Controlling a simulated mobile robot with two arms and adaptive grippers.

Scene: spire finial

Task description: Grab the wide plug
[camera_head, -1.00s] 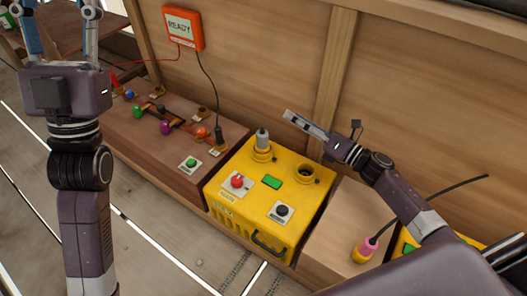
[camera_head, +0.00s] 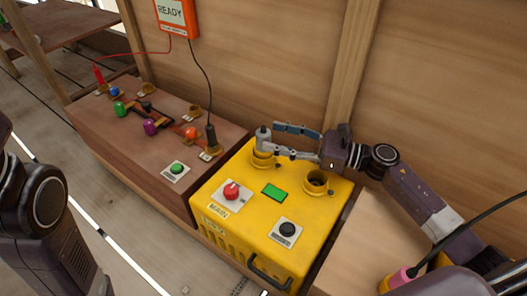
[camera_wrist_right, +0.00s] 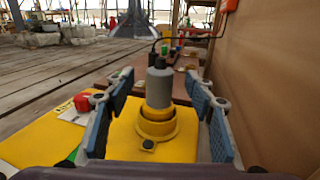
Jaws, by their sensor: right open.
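A grey plug (camera_head: 263,138) stands upright in a yellow collar (camera_head: 264,159) on top of the yellow box (camera_head: 221,196); I take it to be the wide plug. My right gripper (camera_head: 284,140) is open at the plug, coming from the right. In the right wrist view the grey plug (camera_wrist_right: 159,84) stands between the two open blue-padded fingers (camera_wrist_right: 160,110), with gaps on both sides. An empty dark socket (camera_head: 317,181) is to its right on the box. Of my left arm, only a part shows at the left edge; its gripper is out of view.
A red button (camera_head: 231,191), a green display (camera_head: 274,192) and a black knob (camera_head: 287,230) are on the box. A brown bench (camera_head: 130,140) with coloured knobs and a dark plug (camera_head: 211,136) is at left. The wooden wall (camera_head: 270,70) is close behind. A pink-and-yellow plug (camera_head: 398,279) is at right.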

